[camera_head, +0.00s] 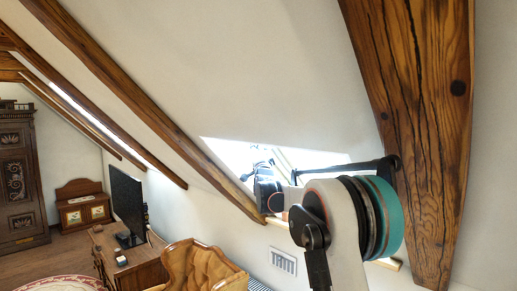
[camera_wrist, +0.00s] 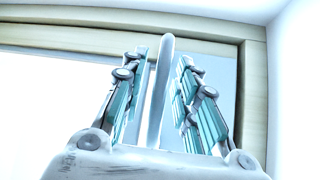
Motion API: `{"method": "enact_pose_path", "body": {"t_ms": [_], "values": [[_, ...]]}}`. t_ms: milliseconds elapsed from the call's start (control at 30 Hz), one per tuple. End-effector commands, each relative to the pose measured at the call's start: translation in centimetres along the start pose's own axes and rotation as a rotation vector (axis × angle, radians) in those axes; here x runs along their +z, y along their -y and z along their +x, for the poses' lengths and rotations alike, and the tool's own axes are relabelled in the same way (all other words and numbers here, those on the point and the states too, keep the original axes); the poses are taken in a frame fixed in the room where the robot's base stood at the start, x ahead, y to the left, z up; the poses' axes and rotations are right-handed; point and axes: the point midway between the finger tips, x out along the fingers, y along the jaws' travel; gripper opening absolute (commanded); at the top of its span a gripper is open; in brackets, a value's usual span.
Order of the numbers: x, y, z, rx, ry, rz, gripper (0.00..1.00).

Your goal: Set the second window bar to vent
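In the wrist view a pale, slim bar (camera_wrist: 163,85) with a rounded top stands between the two fingers of my gripper (camera_wrist: 165,60). The teal-padded fingers are apart, one on each side of the bar, with a gap showing on both sides. Whether either finger touches it farther down I cannot tell. The wooden window frame (camera_wrist: 85,33) runs across the top and down the right. In the head view my gripper (camera_head: 264,186) is at the bright skylight window (camera_head: 232,152); my arm hides much of the window, and no bar can be told apart there.
A thick wooden beam (camera_head: 425,120) stands right of my arm, close to it. Another beam (camera_head: 150,105) slopes down to the window's left.

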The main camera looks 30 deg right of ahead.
Motion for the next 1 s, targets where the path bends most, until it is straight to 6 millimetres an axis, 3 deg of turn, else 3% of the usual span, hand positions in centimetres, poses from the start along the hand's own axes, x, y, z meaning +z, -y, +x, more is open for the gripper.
{"method": "enact_pose_path", "body": {"t_ms": [33,100,300,567,900,933,1000], "values": [[0.0,0.0,0.0,0.0,0.0,0.0,0.11],[0.0,0.0,0.0,0.0,0.0,0.0,0.0],[0.1,0.1,-0.2,0.0,0.0,0.0,0.0],[2.3,1.8,-2.2,-0.001,0.002,0.001,0.0],[2.4,2.4,-2.4,0.0,0.0,0.0,0.0],[2.4,2.4,-2.4,0.0,0.0,0.0,0.13],[2.4,2.4,-2.4,0.0,0.0,0.0,0.29]]}}
